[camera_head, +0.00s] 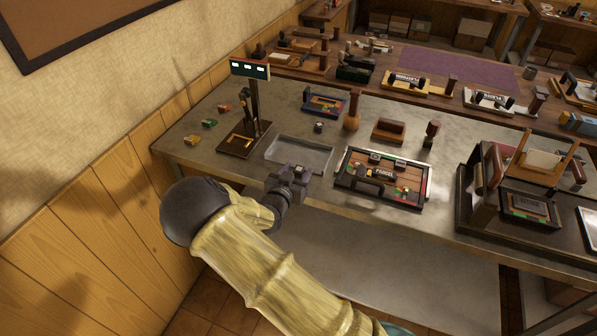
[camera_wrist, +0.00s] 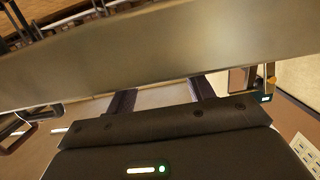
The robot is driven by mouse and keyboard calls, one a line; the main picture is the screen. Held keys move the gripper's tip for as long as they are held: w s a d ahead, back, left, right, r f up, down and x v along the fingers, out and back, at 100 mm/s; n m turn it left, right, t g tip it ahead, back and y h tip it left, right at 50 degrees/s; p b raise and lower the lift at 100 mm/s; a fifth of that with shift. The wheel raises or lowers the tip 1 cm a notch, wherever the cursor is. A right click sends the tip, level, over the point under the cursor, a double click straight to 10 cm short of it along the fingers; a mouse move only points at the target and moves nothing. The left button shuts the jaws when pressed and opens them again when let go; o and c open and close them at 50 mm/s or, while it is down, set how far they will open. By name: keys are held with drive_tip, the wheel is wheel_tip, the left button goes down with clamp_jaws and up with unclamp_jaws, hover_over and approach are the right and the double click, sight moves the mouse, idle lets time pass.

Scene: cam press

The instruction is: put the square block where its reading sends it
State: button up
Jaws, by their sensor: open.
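My gripper (camera_head: 290,178) is at the front edge of the metal bench, just in front of a shallow clear tray (camera_head: 287,161). In the wrist view its two dark fingers (camera_wrist: 160,98) stand apart with nothing seen between them. A small dark cube-like piece (camera_head: 318,127) lies behind the tray; I cannot tell if it is the square block. A dark post with a lit display (camera_head: 250,69) stands on a brown base (camera_head: 236,147) left of the tray; its reading is too small to make out.
A dark-framed wooden board (camera_head: 345,182) with coloured pieces lies right of the tray. A dark case (camera_head: 470,225) fills the right end. The bench edge (camera_wrist: 200,45) crosses the wrist view.

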drive_tip(key=shift+w+d, duration=0.1)
clamp_jaws()
wheel_tip(320, 180, up, 10)
idle(0.7)
idle(0.4)
